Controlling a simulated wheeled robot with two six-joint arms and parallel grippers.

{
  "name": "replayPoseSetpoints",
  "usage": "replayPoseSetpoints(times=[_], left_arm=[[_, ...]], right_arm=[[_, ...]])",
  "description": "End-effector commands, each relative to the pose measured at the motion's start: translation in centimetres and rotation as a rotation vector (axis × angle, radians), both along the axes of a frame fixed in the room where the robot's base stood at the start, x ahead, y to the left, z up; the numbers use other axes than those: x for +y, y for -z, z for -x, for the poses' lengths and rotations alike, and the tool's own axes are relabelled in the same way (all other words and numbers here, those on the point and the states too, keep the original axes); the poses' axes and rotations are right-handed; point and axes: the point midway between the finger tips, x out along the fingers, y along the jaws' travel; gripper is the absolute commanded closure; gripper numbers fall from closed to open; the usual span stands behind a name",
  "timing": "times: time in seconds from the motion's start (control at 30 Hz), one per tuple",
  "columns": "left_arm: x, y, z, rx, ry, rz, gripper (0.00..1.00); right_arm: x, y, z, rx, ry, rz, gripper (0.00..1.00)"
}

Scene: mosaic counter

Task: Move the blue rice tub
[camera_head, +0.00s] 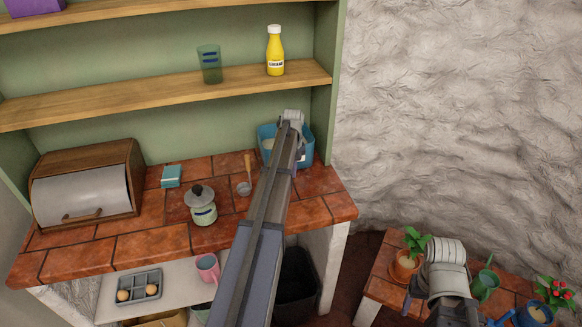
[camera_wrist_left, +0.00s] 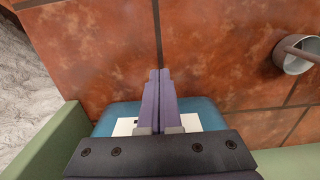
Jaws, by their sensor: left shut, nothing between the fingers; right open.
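The blue rice tub (camera_head: 266,133) stands at the right end of the tiled counter, against the back and side of the shelf unit. Pale contents show inside it. My left arm crosses in front and hides part of it. My left gripper (camera_head: 292,118) is at the tub in the head view, its fingertips hidden there. In the left wrist view its fingers (camera_wrist_left: 160,75) are shut with nothing between them, and the tub (camera_wrist_left: 108,122) with a white label shows behind them. My right gripper (camera_head: 445,262) is open and empty, over the low tiled table at lower right.
On the counter (camera_head: 160,247) are a ladle (camera_head: 245,185), a lidded jar (camera_head: 202,208), a teal box (camera_head: 171,176) and a bread box (camera_head: 85,190). A green glass (camera_head: 209,64) and a yellow bottle (camera_head: 275,52) stand on the shelf above. Potted plants (camera_head: 404,265) stand near my right gripper.

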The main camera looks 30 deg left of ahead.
Motion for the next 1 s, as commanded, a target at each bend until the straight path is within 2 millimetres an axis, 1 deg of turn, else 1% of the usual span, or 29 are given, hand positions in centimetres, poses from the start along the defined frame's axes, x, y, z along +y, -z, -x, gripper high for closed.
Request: replayPoseSetpoints(times=[0.03,0.5,0.6,0.7,1.0], left_arm=[[0.1,-1.7,-0.1,0.0,-0.001,0.0,1.0],[0.1,-8.8,-0.2,0.0,0.0,0.0,1.0],[0.1,-9.7,-0.2,0.0,0.0,0.0,1.0],[0.1,-10.0,-0.2,0.0,0.0,0.0,1.0],[0.1,-9.9,-0.2,0.0,0.0,0.0,1.0]], right_arm=[[0.0,-1.7,0.0,0.0,0.0,0.0,0.3],[0.0,-8.8,0.0,0.0,-0.002,0.0,0.3],[0.0,-9.7,0.0,0.0,-0.001,0.0,0.3],[0.0,-10.0,0.0,0.0,-0.001,0.0,0.3],[0.0,-9.9,0.0,0.0,-0.001,0.0,0.3]])
